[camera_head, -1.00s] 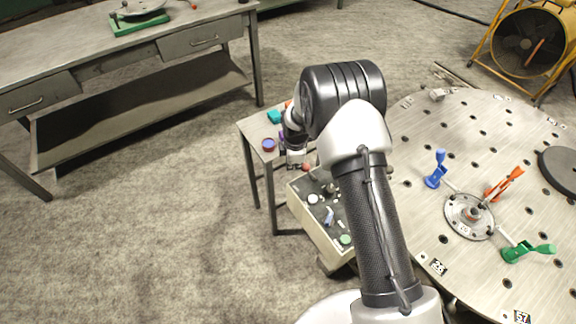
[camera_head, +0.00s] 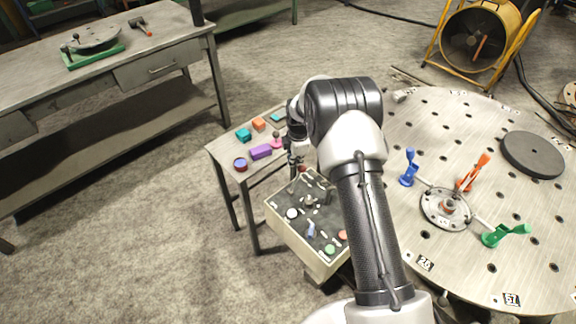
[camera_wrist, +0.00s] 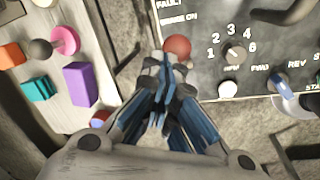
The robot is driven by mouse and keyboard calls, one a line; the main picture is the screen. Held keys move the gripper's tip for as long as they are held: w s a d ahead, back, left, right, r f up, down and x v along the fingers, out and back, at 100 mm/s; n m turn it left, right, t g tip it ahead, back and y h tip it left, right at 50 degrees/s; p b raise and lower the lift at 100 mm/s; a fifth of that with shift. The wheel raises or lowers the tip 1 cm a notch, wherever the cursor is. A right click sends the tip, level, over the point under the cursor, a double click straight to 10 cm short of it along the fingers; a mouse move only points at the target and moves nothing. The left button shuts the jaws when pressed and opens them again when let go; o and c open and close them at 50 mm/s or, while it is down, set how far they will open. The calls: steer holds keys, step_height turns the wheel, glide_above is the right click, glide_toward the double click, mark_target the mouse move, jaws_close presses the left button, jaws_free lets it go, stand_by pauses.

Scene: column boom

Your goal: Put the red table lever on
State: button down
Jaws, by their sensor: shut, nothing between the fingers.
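The red lever (camera_head: 473,172) is orange-red and mounted on the perforated round table (camera_head: 400,222). Its handle slants up to the right from its foot. A blue lever (camera_head: 409,167) stands nearly upright to its left, and a green lever (camera_head: 506,235) lies low, pointing right, in front of it. My gripper (camera_head: 296,166) is far to the left of these levers, beyond my arm, near the back left corner of a control box (camera_head: 282,222). In the wrist view my gripper (camera_wrist: 163,88) is shut and empty, with a red knob (camera_wrist: 177,46) just beyond its fingertips. The levers are not in the wrist view.
A small side table (camera_head: 226,161) holds a purple block (camera_head: 261,152), a teal block (camera_head: 243,135) and other small items. A dark disc (camera_head: 533,154) lies on the round table. A workbench (camera_head: 130,73) stands left; a yellow fan (camera_head: 478,38) stands behind.

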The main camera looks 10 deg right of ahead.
steer(key=shift+w+d+f+b, duration=0.3)
steer(key=shift+w+d, duration=0.2)
steer(key=shift+d, duration=0.25)
step_height(320, 180, up, 3)
steer(key=a+p, duration=0.2)
steer(key=a, duration=0.1)
steer(key=w+d+r+p, duration=0.1)
steer(key=w+d+r, duration=0.2)
steer(key=d, duration=0.4)
steer(key=shift+w+d+r, duration=0.15)
steer(key=shift+w+r, duration=0.05)
steer(key=shift+r, duration=0.7)
